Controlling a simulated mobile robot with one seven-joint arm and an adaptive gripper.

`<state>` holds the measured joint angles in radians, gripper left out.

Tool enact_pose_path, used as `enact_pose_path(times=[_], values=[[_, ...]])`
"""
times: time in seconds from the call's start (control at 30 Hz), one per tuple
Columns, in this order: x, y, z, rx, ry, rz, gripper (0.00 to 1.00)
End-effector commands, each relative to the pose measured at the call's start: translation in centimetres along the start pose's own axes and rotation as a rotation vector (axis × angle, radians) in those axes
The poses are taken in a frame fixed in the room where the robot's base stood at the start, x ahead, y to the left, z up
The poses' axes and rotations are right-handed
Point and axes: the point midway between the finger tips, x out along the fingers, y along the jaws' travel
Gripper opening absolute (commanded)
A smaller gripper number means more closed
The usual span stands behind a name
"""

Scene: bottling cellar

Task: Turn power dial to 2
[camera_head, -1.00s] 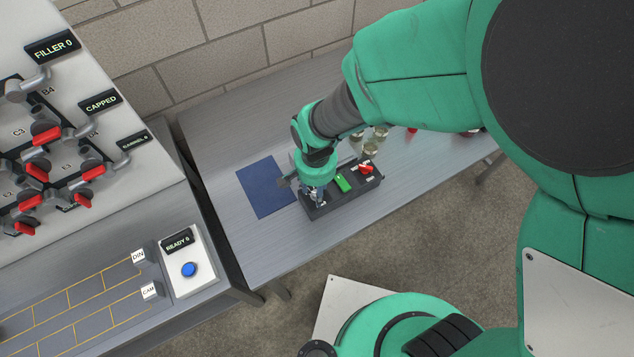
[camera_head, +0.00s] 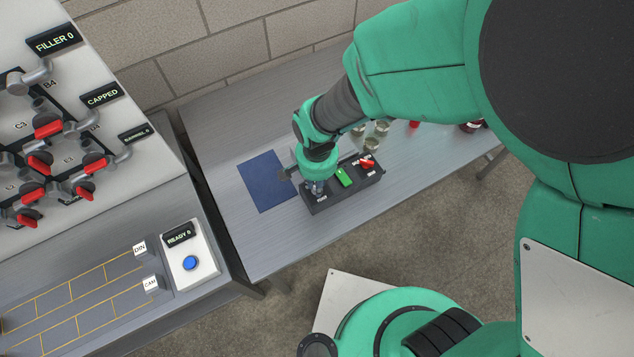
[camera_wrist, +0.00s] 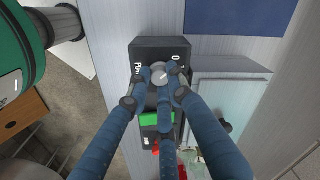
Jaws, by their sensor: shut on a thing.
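A black control box (camera_head: 342,188) stands on the grey table, with a green button (camera_head: 344,177) and a red switch (camera_head: 367,162) on its top. The box (camera_wrist: 146,48) also shows in the wrist view, with partly covered white lettering, "PO" at the left and a 0 at the upper right. A round grey dial (camera_wrist: 159,72) sits near that end. My gripper (camera_head: 316,190) is down over this end of the box, with its blue fingers shut around the dial. In the wrist view the fingertips touch the dial's sides. The dial's setting is hard to read.
A blue mat (camera_head: 264,181) lies left of the box. Glass jars (camera_head: 372,138) stand behind it, close to my arm. At the left are a panel with red-handled valves (camera_head: 40,162) and a blue button (camera_head: 190,263) on a white box.

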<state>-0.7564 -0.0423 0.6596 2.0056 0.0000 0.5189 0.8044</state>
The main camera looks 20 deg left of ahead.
Motion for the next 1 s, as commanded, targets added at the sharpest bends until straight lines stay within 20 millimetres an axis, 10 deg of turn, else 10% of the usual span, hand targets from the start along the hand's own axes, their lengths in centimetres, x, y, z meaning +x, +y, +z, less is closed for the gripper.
enact_pose_path(times=[1.0], values=[[-0.15, -0.06, -0.05, 0.807, 0.0, -0.001, 0.0]])
